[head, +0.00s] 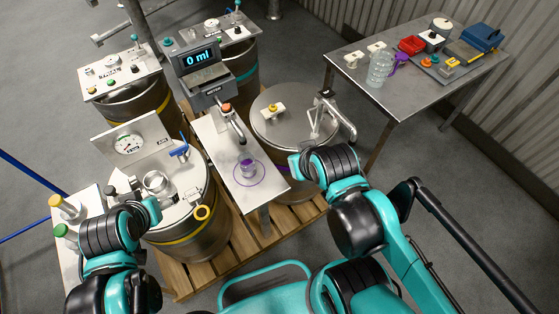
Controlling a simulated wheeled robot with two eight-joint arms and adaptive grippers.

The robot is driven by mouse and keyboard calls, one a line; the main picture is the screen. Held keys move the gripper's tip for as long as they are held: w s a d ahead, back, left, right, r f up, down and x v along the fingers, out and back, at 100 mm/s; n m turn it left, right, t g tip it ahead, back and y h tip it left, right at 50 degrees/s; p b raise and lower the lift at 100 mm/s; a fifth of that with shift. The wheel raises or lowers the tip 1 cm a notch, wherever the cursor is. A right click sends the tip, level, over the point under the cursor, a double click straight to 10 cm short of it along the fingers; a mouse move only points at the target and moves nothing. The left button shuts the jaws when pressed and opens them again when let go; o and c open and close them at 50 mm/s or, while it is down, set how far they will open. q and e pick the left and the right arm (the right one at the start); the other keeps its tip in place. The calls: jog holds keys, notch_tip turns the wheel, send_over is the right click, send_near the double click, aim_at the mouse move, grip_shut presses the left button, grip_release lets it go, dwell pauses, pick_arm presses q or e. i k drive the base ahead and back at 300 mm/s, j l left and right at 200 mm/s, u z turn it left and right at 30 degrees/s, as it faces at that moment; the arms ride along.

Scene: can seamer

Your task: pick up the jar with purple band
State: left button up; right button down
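No object shows in either one.
A meter reading "0 ml" (194,58) stands behind the shelf. Lidded tanks (285,115) (185,190) flank it on a wooden pallet (180,282). A lever and hose (345,125) stick out at the right tank. A metal table (340,60) with tools and bottles is at right.

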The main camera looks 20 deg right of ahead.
aim_at(246, 161)
jog(key=z, duration=0.25)
jog(key=i+l+u, duration=0.1)
jog(key=l, duration=0.5)
jog(key=i+l, duration=0.1)
jog(key=l, duration=0.45)
jog(key=i+l+u, duration=0.15)
jog(key=l, duration=0.45)
